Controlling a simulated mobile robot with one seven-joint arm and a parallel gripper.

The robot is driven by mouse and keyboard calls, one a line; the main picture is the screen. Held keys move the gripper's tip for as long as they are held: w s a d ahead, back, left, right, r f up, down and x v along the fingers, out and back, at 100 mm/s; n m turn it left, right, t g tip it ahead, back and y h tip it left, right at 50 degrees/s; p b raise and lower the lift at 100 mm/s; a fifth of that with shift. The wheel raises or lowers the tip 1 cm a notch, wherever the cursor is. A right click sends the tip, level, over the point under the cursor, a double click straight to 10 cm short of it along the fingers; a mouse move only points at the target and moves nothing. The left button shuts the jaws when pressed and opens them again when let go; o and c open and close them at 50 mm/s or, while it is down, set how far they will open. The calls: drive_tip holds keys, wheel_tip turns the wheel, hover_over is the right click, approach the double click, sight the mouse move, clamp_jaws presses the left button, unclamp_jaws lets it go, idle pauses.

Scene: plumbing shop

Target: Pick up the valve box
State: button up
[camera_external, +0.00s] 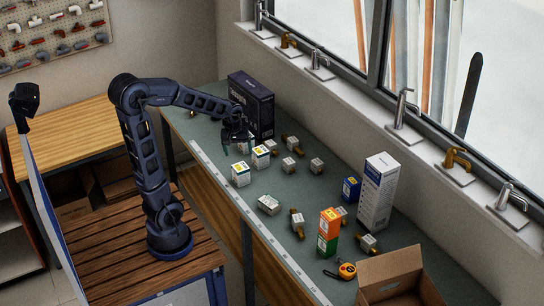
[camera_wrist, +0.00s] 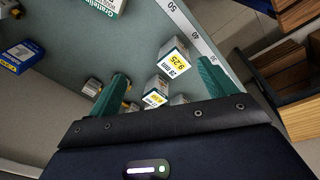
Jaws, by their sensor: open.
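Several small white boxes with yellow labels lie on the green bench top; I cannot tell which is the valve box. One white box (camera_external: 241,174) stands near the bench's front edge and another white box (camera_external: 261,157) is just behind it. My gripper (camera_external: 238,149) is over the bench's far end, pointing down, close above some of these boxes. In the wrist view my gripper (camera_wrist: 163,78) is open and empty, with a labelled white box (camera_wrist: 173,58) beyond and between its green fingers. A second labelled box (camera_wrist: 156,91) is partly hidden by the gripper body.
A large dark box (camera_external: 251,103) stands behind my gripper. A tall white box (camera_external: 379,190), a blue box (camera_external: 351,189), orange (camera_external: 330,221) and green boxes, brass-coloured fittings and an open carton (camera_external: 400,280) are farther right. Taps line the window sill.

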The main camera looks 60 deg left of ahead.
sight(241, 175)
drive_tip(key=w+a+f+n, duration=0.1)
drive_tip(key=a+f+n, duration=0.1)
drive_tip(key=f, duration=0.1)
drive_tip(key=w+a+f+n+g, duration=0.1)
drive_tip(key=w+a+f, duration=0.1)
drive_tip(key=f, duration=0.1)
drive_tip(key=w+a+f+n, duration=0.1)
drive_tip(key=a+f+n, duration=0.1)
drive_tip(key=f, duration=0.1)
drive_tip(key=shift+w+a+f+n, duration=0.25)
drive_tip(key=shift+a+f+n, duration=0.05)
drive_tip(key=shift+a+f, duration=0.1)
drive_tip(key=shift+w+a+f+n+g, duration=0.1)
drive_tip(key=shift+a+f+n+g, duration=0.2)
drive_tip(key=shift+f, duration=5.65)
drive_tip(key=c, duration=1.4)
drive_tip(key=shift+r, duration=0.15)
